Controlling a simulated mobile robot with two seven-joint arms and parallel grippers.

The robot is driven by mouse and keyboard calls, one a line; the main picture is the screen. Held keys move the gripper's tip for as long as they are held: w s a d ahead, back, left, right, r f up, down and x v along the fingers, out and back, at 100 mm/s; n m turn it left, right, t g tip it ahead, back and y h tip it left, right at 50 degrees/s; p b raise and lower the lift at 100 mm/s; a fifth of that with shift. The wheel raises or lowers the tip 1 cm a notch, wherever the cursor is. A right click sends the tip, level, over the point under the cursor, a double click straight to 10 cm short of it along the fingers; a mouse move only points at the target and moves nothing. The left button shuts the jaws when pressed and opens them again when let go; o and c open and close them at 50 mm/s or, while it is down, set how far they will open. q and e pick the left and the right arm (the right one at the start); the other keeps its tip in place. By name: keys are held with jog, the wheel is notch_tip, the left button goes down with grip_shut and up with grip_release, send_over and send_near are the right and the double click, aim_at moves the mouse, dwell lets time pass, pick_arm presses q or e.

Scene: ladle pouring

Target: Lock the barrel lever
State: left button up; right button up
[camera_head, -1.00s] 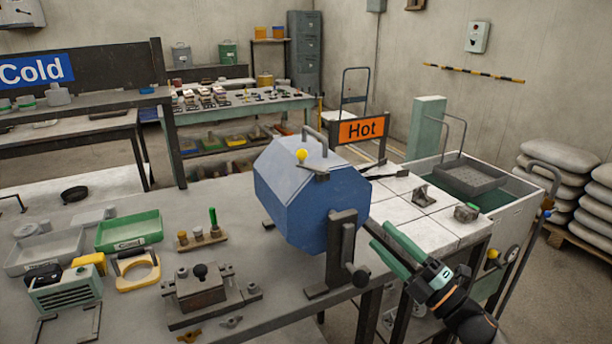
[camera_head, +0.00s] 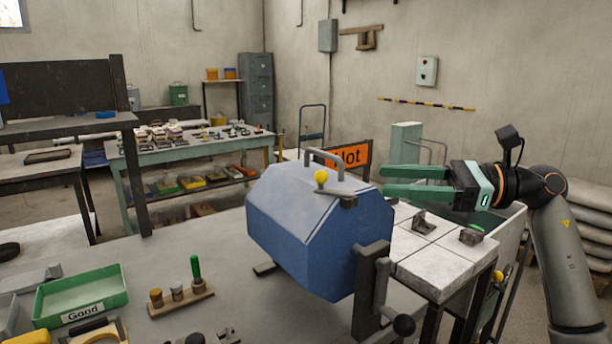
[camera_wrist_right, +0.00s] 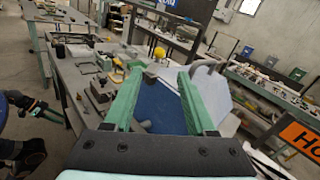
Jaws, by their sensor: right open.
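The blue barrel (camera_head: 315,235) sits in its dark stand on the bench. Its lever (camera_head: 340,194), a short metal bar with a yellow ball knob (camera_head: 321,177), lies on top beside the grey handle (camera_head: 338,160). My right gripper (camera_head: 384,181) is open and empty, right of the lever and apart from the knob, with its green fingers pointing left. In the right wrist view the barrel (camera_wrist_right: 158,105) shows between the spread fingers, and the yellow knob (camera_wrist_right: 160,53) is beyond them. What looks like my left gripper (camera_wrist_right: 36,104) is small at the left edge; its jaws are unclear.
A crank with a black knob (camera_head: 404,325) projects from the barrel's stand. The orange Hot sign (camera_head: 352,156) stands behind the barrel. A white-tiled table (camera_head: 440,268) with small metal parts is at right. A green Good tray (camera_head: 82,296) lies at left.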

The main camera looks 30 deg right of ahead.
aim_at(321, 174)
jog(key=p+x, duration=0.2)
jog(key=x, duration=0.8)
jog(key=shift+w+a+r+p, duration=0.1)
jog(key=shift+w+a+p, duration=0.1)
jog(key=shift+a+p, duration=0.2)
jog(key=shift+w+a, duration=0.35)
jog(key=c, duration=0.9)
